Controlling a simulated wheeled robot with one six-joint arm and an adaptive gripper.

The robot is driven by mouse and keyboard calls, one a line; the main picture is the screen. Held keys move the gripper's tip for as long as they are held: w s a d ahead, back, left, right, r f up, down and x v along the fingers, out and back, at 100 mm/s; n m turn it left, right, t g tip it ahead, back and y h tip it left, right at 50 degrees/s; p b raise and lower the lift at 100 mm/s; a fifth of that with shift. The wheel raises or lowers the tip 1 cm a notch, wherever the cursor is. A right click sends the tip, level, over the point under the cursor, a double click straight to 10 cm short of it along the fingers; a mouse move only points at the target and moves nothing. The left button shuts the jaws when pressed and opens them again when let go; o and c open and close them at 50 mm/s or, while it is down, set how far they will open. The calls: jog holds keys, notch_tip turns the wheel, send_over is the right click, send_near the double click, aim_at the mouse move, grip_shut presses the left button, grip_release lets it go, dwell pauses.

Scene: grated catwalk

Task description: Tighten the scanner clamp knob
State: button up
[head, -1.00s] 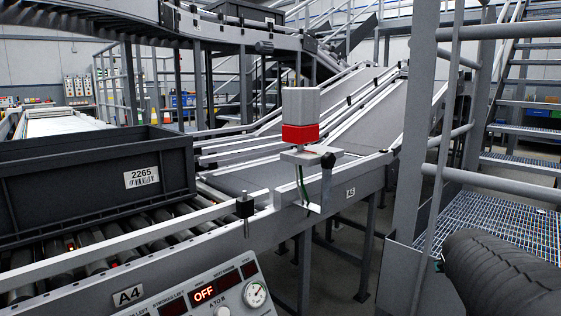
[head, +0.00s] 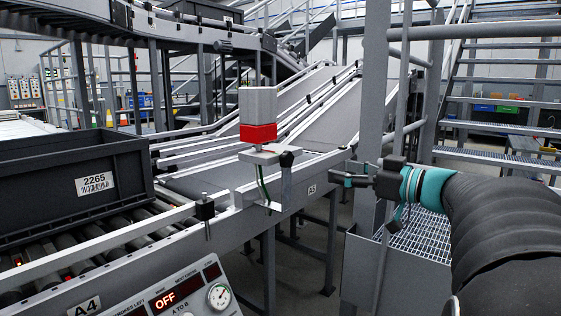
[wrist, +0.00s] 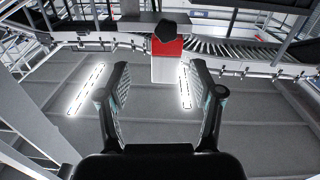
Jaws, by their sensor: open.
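The scanner (head: 258,112) is a grey and red box on a bracket plate at the conveyor's side rail. Its black clamp knob (head: 287,158) sits at the right end of that bracket. My gripper (head: 340,179) is in the head view, right of the knob and a little lower, apart from it. In the wrist view my gripper (wrist: 160,100) has its two fingers spread with nothing between them. Beyond the fingertips the red and grey scanner (wrist: 167,62) shows at top centre, with the black knob (wrist: 167,30) in front of it.
A dark crate (head: 70,190) labelled 2265 rests on the roller conveyor at left. A control panel (head: 180,296) reading OFF is at the front. A grey railing post (head: 374,110) stands close to my arm. Stairs (head: 500,100) are at right.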

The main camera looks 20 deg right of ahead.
aim_at(289, 160)
jog(key=shift+y, duration=0.3)
jog(key=x, duration=1.3)
jog(key=shift+a, duration=0.6)
jog(key=c, duration=1.1)
